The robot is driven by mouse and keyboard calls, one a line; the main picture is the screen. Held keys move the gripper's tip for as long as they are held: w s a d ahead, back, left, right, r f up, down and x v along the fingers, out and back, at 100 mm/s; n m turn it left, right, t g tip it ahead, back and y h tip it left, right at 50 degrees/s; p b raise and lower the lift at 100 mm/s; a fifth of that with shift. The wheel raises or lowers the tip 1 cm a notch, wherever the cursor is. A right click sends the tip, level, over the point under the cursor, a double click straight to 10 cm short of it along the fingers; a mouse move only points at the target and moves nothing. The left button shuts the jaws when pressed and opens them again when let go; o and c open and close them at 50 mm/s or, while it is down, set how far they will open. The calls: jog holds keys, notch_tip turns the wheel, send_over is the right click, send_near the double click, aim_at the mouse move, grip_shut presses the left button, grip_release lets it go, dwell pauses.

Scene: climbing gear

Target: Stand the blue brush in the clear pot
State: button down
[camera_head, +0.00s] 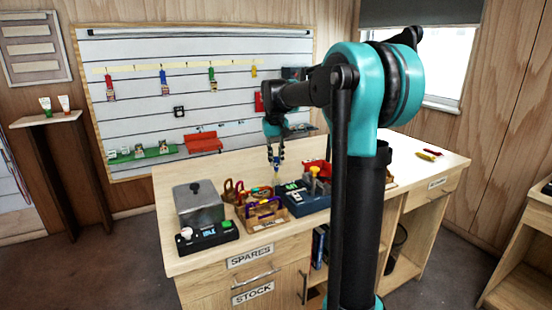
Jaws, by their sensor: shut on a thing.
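My gripper (275,158) hangs pointing down above the back middle of the workbench. It is shut on a small blue thing that looks like the blue brush, though it is tiny and mostly covered by the fingers. A pale tip shows just below the fingers, above the wooden holders. I cannot make out the clear pot in this view; it may be too small, see-through or hidden behind my arm.
The workbench (190,249) holds a grey lidded box (198,204), a button box (207,236), wooden racks (262,213), a dark blue device (302,198) and a red thing (318,167).

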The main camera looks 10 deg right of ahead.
aim_at(276, 170)
jog(key=shift+f, duration=1.05)
jog(key=shift+f, duration=0.35)
jog(key=shift+f, duration=0.4)
jog(key=c, duration=1.4)
grip_release()
jog(key=shift+r, duration=0.15)
notch_tip(276, 170, up, 12)
jog(key=s, duration=0.1)
jog(key=shift+s+a+f, duration=0.2)
jog(key=shift+s+a, duration=0.05)
